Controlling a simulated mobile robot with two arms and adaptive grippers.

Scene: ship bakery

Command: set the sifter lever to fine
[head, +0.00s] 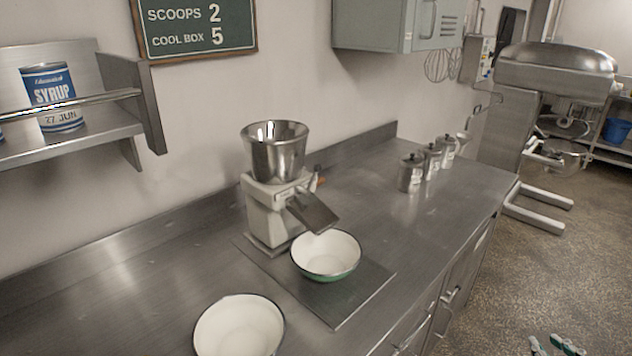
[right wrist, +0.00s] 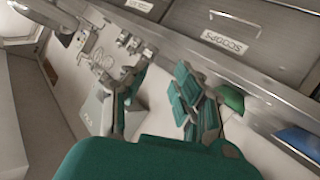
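The sifter (head: 268,210) stands on the steel counter, with a steel hopper (head: 275,155) on top and a sloping chute (head: 312,212) at its front. A small dark part with an orange-red tip, perhaps the lever (head: 320,180), shows at its right side behind the chute. Its setting is too small to read. My right gripper (head: 556,346) shows only by its green fingertips at the bottom right of the head view, over the floor and away from the sifter. In the right wrist view its fingers (right wrist: 160,100) are apart with nothing between them. My left gripper is out of view.
A white bowl with green outside (head: 326,256) sits below the chute on a flat plate (head: 345,304). Another white bowl (head: 240,328) is nearer. Several steel canisters (head: 411,173) stand farther right. A shelf (head: 75,143) holds a syrup can (head: 52,96). The counter's middle right is clear.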

